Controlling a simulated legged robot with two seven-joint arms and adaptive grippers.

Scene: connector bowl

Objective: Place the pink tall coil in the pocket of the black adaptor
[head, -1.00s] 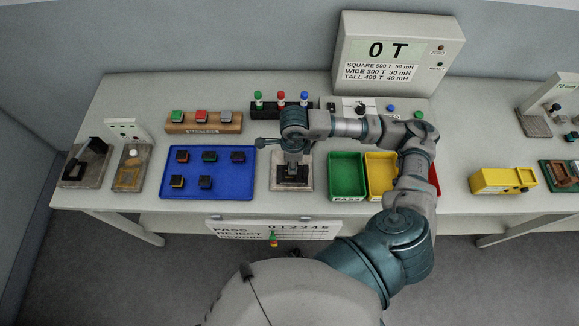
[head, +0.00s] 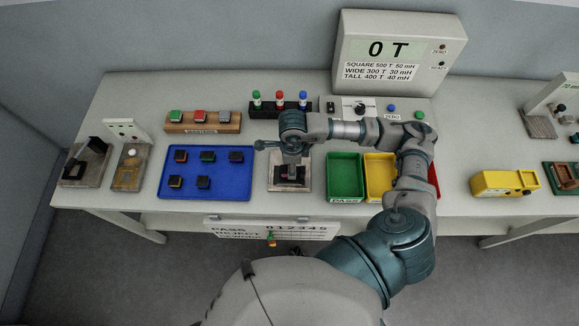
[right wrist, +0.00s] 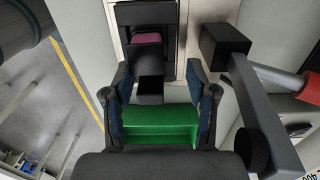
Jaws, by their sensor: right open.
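The black adaptor (right wrist: 168,20) sits on a pale base plate (head: 273,184) on the bench. A pink block, which looks like the pink tall coil (right wrist: 147,38), shows within the adaptor's dark frame in the right wrist view. A dark block partly covers it, and I cannot tell how deep it sits. My right gripper (right wrist: 158,76) is open, its fingers apart on either side of that dark block and not closed on the pink one. In the head view the right gripper (head: 291,172) is above the base plate and hides much of the adaptor. My left gripper is not in view.
A blue tray (head: 205,193) with several small blocks lies left of the plate. Green (head: 345,178), yellow (head: 380,176) and red bins stand to the right. Behind are a wooden block rack (head: 203,128), a black rack (head: 268,113) and a meter box (head: 400,50).

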